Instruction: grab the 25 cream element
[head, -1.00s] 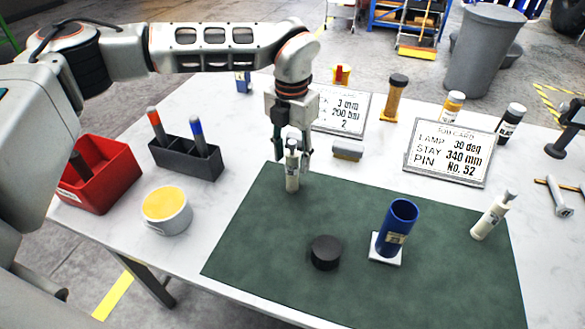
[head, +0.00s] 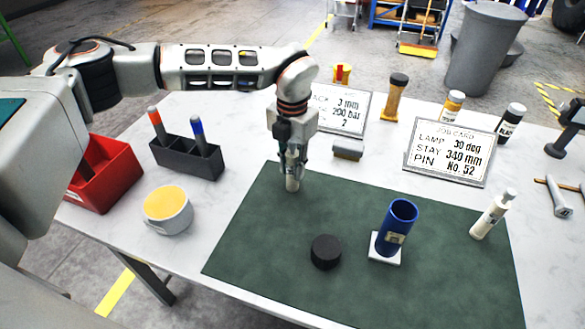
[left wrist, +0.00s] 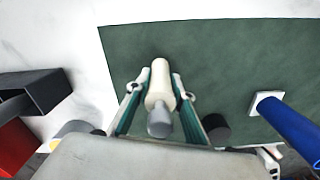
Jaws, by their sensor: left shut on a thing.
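A cream element (head: 292,184) with a grey top stands upright at the upper left edge of the green mat (head: 330,215). My left gripper (head: 292,170) reaches down over it from above and is shut on it. In the left wrist view the cream element (left wrist: 158,85) sits between the two fingers. A second cream piece (head: 489,217) with a grey tip stands on the right part of the mat, apart from the gripper. I cannot read a number on either one.
On the mat are a black puck (head: 326,252) and a blue tube (head: 397,228) on a white base. Left are a red bin (head: 112,188), a dark holder (head: 190,160) and a yellow-filled cup (head: 168,212). Cards and bottles stand behind.

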